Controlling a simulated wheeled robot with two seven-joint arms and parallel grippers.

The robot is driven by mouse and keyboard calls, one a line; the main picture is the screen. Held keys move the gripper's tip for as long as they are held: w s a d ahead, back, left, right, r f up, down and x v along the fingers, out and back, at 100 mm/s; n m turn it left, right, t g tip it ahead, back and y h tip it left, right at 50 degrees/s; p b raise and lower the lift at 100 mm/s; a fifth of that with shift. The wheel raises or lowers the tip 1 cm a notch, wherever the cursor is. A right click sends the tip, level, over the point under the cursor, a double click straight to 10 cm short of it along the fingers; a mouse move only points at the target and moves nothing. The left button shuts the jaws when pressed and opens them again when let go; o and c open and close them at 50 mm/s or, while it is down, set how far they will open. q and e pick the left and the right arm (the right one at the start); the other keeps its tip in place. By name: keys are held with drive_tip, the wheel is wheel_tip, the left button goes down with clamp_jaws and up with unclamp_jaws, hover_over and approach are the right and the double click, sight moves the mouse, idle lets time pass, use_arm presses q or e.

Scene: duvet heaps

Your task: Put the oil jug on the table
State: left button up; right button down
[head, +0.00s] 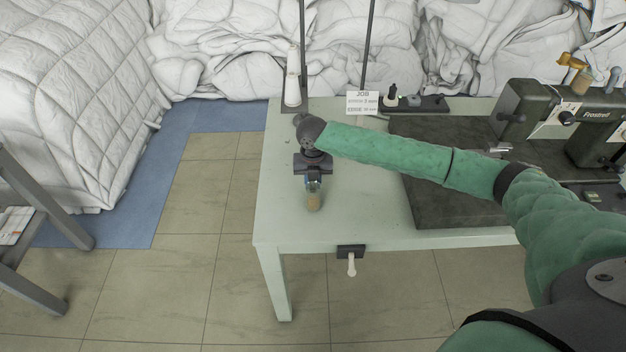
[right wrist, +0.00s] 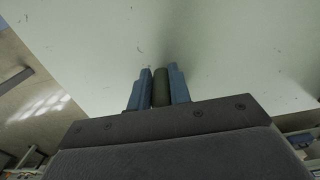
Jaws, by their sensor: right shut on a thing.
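My right gripper (head: 313,182) points down over the left part of the pale green table (head: 350,215). Its blue fingers are shut on the oil jug (head: 314,201), a small upright bottle with a brownish lower part. In the right wrist view a dark cylindrical part of the jug (right wrist: 161,86) sits between the two fingers (right wrist: 160,88). The jug is over the tabletop, near the front left. I cannot tell whether its base touches the surface. My left gripper is not in view.
A dark slab with a sewing machine (head: 540,115) fills the table's right side. A white cone (head: 292,88), thin posts and a job card (head: 362,102) stand at the back. The tabletop around the jug is clear. White duvets (head: 75,90) are heaped behind and left.

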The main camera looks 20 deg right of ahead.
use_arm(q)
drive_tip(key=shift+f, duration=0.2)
use_arm(e)
drive_tip(key=shift+f, duration=0.15)
drive_tip(key=shift+f, duration=0.1)
drive_tip(key=c, duration=1.3)
unclamp_jaws()
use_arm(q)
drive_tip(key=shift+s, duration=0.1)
use_arm(e)
drive_tip(key=shift+r, duration=0.4)
use_arm(q)
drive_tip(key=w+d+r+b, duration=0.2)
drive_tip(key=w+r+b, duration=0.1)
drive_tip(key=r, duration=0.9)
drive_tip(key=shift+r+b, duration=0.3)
drive_tip(key=shift+b, duration=0.15)
use_arm(e)
wheel_tip(320, 180, up, 11)
drive_tip(key=shift+r, duration=0.2)
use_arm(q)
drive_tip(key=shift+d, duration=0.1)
